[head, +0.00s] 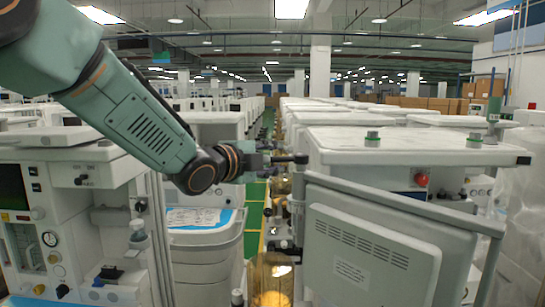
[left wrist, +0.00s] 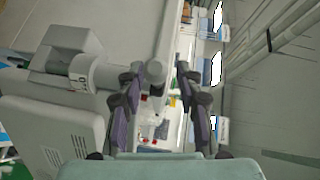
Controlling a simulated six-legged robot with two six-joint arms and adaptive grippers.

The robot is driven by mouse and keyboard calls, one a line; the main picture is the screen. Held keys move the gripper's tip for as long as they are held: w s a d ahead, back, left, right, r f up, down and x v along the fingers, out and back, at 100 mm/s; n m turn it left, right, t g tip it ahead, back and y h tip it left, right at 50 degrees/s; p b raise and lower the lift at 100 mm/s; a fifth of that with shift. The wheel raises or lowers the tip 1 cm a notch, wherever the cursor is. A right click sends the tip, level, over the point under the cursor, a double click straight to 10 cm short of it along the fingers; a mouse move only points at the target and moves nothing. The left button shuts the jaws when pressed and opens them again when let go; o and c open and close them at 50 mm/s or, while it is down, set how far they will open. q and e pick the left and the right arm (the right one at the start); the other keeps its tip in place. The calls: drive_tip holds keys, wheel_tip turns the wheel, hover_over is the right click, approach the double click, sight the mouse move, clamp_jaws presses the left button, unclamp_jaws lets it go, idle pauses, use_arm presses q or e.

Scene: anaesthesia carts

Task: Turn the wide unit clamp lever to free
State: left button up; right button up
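My left gripper (head: 268,160) reaches in from the left, at the left edge of the white-topped wide unit (head: 420,150). In the left wrist view its two dark fingers stand apart (left wrist: 160,84). A grey rounded knob (left wrist: 156,71), which looks like the end of the clamp lever, shows between the fingers, nearer the left one. I cannot tell whether they touch. A grey clamp body with a pale ring (left wrist: 82,72) sits just left of the fingers. In the head view a short dark lever (head: 292,159) projects at the unit's edge by the fingertips. My right gripper is not in view.
A grey panel with a rail (head: 370,250) stands at the front right, below the gripper. An amber canister (head: 269,280) is at the bottom centre. An anaesthesia cart (head: 75,220) fills the left. A narrow green floor aisle (head: 255,205) runs between the rows.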

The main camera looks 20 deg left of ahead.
use_arm(q)
drive_tip(key=shift+a+f, duration=0.1)
drive_tip(key=shift+w+f, duration=0.1)
drive_tip(key=shift+w, duration=0.2)
drive_tip(key=shift+w+d+f, duration=0.2)
drive_tip(key=shift+w+d, duration=0.15)
drive_tip(key=shift+w, duration=0.1)
drive_tip(key=c, duration=0.3)
drive_tip(key=shift+d, duration=0.1)
drive_tip(key=shift+c, duration=0.7)
drive_tip(key=shift+s+r, duration=0.2)
drive_tip(key=shift+s, duration=0.15)
clamp_jaws()
drive_tip(key=shift+w, duration=0.1)
